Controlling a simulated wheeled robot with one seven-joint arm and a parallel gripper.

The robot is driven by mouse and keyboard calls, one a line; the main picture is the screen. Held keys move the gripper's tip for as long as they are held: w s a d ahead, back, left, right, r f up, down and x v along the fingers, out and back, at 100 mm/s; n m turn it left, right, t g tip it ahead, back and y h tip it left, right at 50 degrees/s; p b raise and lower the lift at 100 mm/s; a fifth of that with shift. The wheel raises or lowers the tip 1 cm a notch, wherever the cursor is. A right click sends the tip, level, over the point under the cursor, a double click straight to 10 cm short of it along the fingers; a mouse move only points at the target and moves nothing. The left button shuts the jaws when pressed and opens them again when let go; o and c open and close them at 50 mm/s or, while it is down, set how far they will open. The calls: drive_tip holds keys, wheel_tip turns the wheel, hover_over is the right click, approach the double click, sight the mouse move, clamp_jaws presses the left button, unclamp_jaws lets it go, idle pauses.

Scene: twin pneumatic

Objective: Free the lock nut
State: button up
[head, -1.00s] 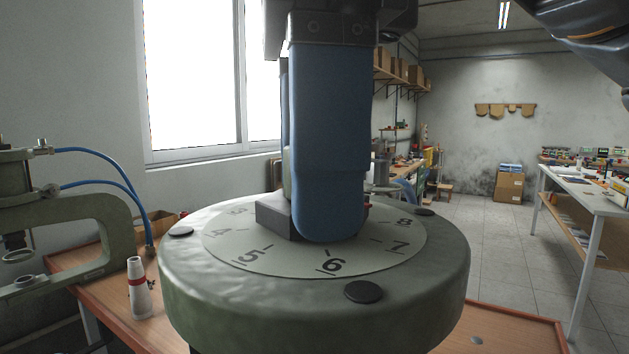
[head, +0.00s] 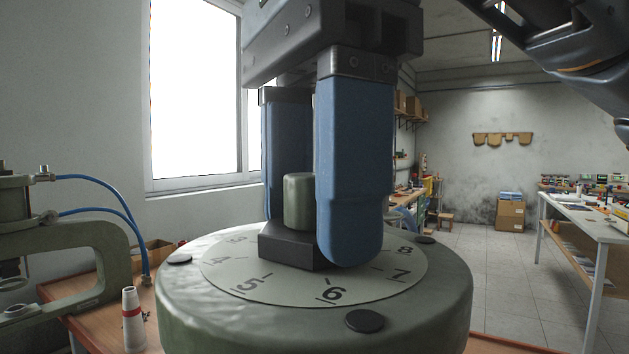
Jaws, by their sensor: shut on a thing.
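The lock nut appears to be the dark square-sided block (head: 285,247) at the centre of a round green housing (head: 215,310) with a numbered pale dial (head: 285,287). A short green cylinder (head: 298,201) stands up from the block's middle. My gripper (head: 318,225) points down with its two blue fingers on either side of the block and is shut on it. The near finger hides the block's right part. The far finger stands behind the cylinder.
A green C-shaped press frame (head: 75,245) with blue air hoses stands at the left. A white cone-shaped bottle (head: 131,318) stands on the wooden bench (head: 90,300). Black round caps (head: 364,320) sit on the housing's rim. Another workbench (head: 590,215) is at the right.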

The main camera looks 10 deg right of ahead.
drive_tip(key=o, duration=1)
drive_tip(key=shift+o, duration=0.2)
drive_tip(key=shift+r, duration=0.1)
wheel_tip(320, 180, up, 8)
drive_tip(key=shift+f, duration=0.15)
